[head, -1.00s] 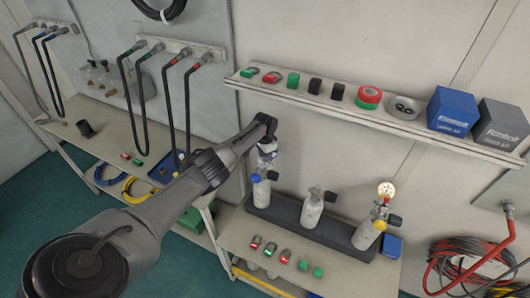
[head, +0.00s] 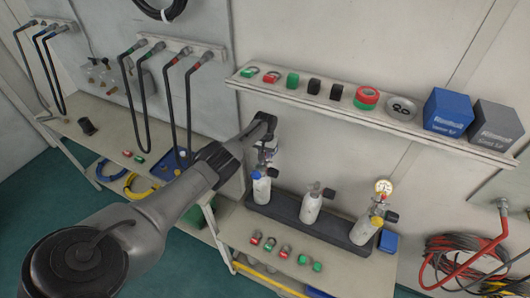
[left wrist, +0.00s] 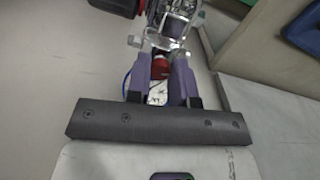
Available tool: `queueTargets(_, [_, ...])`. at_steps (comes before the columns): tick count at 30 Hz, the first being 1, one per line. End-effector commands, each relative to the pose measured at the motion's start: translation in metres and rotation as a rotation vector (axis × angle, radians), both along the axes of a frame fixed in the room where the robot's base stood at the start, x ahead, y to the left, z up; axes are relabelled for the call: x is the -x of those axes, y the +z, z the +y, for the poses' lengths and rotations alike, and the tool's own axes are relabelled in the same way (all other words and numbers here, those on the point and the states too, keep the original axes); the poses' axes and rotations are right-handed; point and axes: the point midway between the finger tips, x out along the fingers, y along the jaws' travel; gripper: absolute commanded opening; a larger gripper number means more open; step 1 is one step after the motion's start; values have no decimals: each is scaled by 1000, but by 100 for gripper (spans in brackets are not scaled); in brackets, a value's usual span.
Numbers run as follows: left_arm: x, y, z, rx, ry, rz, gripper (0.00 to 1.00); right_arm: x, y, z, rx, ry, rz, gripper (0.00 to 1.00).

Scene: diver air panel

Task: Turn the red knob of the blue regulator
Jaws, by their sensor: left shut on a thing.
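My left gripper (head: 266,155) is at the top of the leftmost grey cylinder (head: 261,190) in the head view, where the arm and gripper partly hide the fitting. In the left wrist view my left gripper (left wrist: 160,62) has its two purple fingers on either side of a red knob (left wrist: 160,69), shut on it. A shiny metal fitting (left wrist: 175,22) shows just beyond the fingertips. A little blue (head: 260,174) shows at the cylinder's neck in the head view; the regulator's shape is mostly hidden. My right gripper is not in view.
Two more cylinders stand in the same dark rack, the middle one (head: 311,207) and one with a gauge (head: 366,229). Several red and green fittings lie on the bench (head: 235,228) in front. A shelf (head: 300,99) with small parts and two boxes runs above.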

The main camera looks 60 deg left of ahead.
Motion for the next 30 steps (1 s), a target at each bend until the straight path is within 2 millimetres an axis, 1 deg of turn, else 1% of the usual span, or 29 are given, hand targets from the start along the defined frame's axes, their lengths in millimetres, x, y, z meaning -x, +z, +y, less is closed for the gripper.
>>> queueTargets(17, [0, 0, 0, 0, 31, -1, 0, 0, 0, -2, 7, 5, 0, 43])
queueTargets(18, [0, 0, 0, 0, 31, -1, 23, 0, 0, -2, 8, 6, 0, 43])
queueTargets(26, [0, 0, 0, -1, 30, -1, 48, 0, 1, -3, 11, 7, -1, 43])
queueTargets(30, [0, 0, 0, 0, 30, 0, 48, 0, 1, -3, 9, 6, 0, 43])
